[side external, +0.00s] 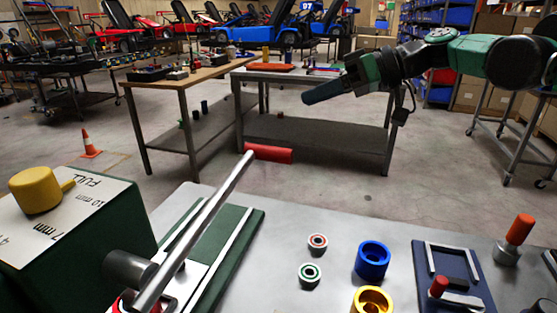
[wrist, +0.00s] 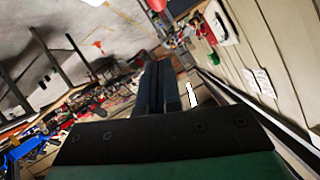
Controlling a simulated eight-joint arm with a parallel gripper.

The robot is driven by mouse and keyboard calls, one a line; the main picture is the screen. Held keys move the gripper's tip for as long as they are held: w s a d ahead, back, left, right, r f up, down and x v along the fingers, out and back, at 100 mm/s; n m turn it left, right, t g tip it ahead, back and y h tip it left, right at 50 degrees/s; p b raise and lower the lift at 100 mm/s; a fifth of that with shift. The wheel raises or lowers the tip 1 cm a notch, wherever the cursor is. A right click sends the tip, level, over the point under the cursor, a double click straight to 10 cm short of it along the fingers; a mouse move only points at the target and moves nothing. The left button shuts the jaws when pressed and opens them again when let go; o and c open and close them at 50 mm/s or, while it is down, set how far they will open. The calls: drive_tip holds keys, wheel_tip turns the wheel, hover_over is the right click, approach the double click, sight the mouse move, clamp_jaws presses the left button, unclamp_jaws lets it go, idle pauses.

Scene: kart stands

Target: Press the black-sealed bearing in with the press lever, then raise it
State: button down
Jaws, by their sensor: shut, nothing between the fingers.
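The press lever is a long steel rod (side external: 205,220) rising from a hub on the green press box (side external: 110,225) to a red grip (side external: 268,153). Its grip end is raised above the bench. My gripper (side external: 306,99) is shut and empty, held in the air above and to the right of the red grip, clear of it. In the wrist view the dark fingers (wrist: 158,70) are together. The black-sealed bearing cannot be made out in either view. The lower part of the press, below the hub, is partly hidden by the rod and cut off by the frame.
On the grey bench (side external: 340,222) are a red-ringed bearing (side external: 317,242), a green-ringed bearing (side external: 309,274), a blue cup (side external: 373,262), a gold cup (side external: 372,302) and a navy fixture (side external: 432,275). A yellow knob (side external: 36,190) tops the press box. Air around the gripper looks clear.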

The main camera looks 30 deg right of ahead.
wheel_tip(320, 180, up, 6)
drive_tip(key=s+n+g+h, duration=0.2)
drive_tip(key=s+n+h, duration=0.1)
hover_over(282, 156)
drive_tip(key=w, duration=0.2)
drive_tip(key=f, duration=0.4)
drive_tip(key=d+f, duration=0.1)
drive_tip(key=f, duration=0.5)
drive_tip(key=shift+s+a, duration=0.15)
drive_tip(key=shift+a, duration=0.05)
drive_tip(key=shift+f, duration=0.4)
drive_tip(key=shift+m+g+y, duration=0.6)
drive_tip(key=shift+g+y, duration=0.1)
drive_tip(key=shift+g, duration=0.1)
drive_tip(key=shift+w+d+f, duration=0.1)
drive_tip(key=shift+f, duration=1.05)
drive_tip(key=shift+w+d+f, duration=0.1)
drive_tip(key=shift+f, duration=1.05)
